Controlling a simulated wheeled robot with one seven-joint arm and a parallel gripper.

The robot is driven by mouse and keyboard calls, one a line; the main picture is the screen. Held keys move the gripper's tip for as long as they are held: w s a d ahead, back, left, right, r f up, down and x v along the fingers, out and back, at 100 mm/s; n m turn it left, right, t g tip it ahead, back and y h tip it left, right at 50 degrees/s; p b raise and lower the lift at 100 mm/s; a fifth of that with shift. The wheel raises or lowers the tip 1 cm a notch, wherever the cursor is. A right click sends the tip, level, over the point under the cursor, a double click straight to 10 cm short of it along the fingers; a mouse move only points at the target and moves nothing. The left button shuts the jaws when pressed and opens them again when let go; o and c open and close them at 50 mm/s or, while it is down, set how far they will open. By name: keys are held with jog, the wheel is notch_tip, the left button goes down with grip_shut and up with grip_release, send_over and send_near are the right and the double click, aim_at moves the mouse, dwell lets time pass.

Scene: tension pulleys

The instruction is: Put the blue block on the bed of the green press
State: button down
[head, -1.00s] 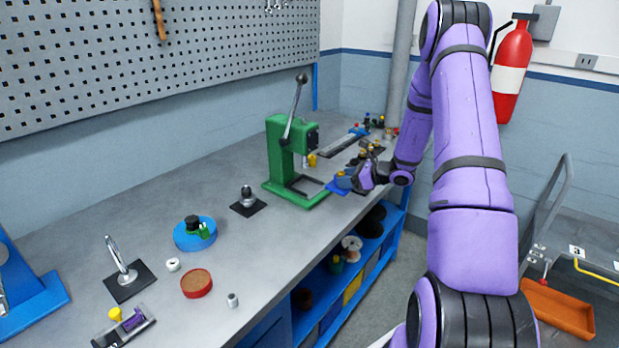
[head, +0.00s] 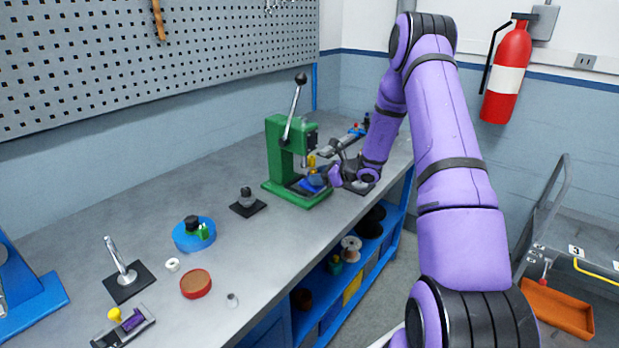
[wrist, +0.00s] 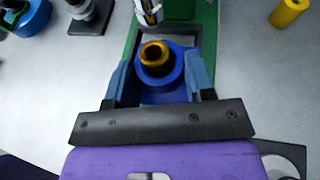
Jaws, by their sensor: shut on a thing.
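The green press (head: 279,150) stands on the bench with its lever up; its green base also shows in the wrist view (wrist: 210,47). My gripper (wrist: 160,85) is shut on the blue block (wrist: 176,70), with a finger on each side of it. A brass ring-like part shows at the top of the block. In the head view the blue block (head: 313,184) is at the front part of the press base, below the ram. I cannot tell whether it touches the bed. The press ram (wrist: 148,12) is just beyond the block in the wrist view.
A yellow cylinder (wrist: 288,12) stands right of the press in the wrist view. A dark stand (head: 247,203) and a blue round holder (head: 195,234) are left of the press. The bench between them is clear.

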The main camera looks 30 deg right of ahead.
aim_at(310, 173)
jog(key=w+a, duration=0.2)
jog(key=w, duration=0.1)
jog(key=shift+s+f, duration=0.15)
jog(key=shift+f, duration=0.5)
jog(key=shift+c, duration=2.4)
grip_release()
jog(key=shift+f, duration=0.1)
